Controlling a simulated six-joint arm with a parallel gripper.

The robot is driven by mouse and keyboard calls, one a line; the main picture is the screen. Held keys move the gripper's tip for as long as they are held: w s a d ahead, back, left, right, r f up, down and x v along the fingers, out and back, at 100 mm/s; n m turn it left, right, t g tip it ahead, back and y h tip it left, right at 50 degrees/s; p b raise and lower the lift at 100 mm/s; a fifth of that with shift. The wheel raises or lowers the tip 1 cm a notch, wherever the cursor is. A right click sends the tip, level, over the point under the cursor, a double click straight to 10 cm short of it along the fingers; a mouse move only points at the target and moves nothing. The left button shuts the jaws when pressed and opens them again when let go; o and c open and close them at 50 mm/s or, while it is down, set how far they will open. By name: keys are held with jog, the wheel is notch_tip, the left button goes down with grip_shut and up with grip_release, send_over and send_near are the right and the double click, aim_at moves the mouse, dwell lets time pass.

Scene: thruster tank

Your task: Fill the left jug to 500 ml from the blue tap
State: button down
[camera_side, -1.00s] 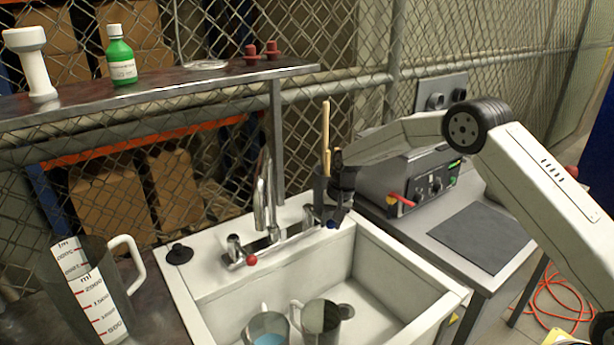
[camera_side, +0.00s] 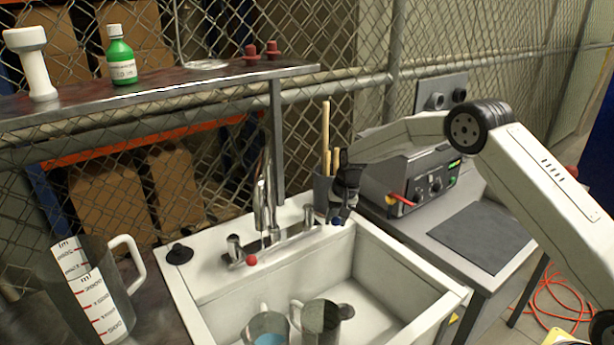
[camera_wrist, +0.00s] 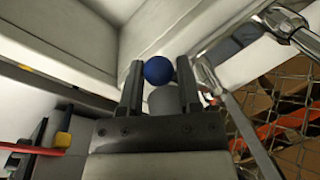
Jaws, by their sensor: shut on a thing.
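My gripper (camera_side: 341,208) is at the right end of the sink's mixer tap, shut on the blue tap knob (camera_side: 336,221). In the wrist view the blue knob (camera_wrist: 158,70) sits between the two fingers of my gripper (camera_wrist: 158,80). The metal spout (camera_side: 263,200) stands at the middle of the mixer. The left jug (camera_side: 257,325) stands in the sink below the spout, with blue-tinted liquid inside. Its lower part is cut off by the frame, and its level against any scale cannot be read. I cannot tell whether water is running.
A second jug (camera_side: 320,322) stands right beside the left one in the sink (camera_side: 375,285). The red tap knob (camera_side: 251,260) is at the mixer's left. A large graduated jug (camera_side: 110,293) stands on the left counter. A holder with wooden sticks (camera_side: 325,148) is behind my gripper.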

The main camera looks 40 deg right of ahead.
jog(key=shift+w+r, duration=0.25)
jog(key=shift+w, duration=0.05)
jog(key=shift+s+a, duration=0.1)
jog(key=shift+a, duration=1.15)
jog(key=shift+w+d, duration=0.2)
jog(key=shift+d, duration=1.25)
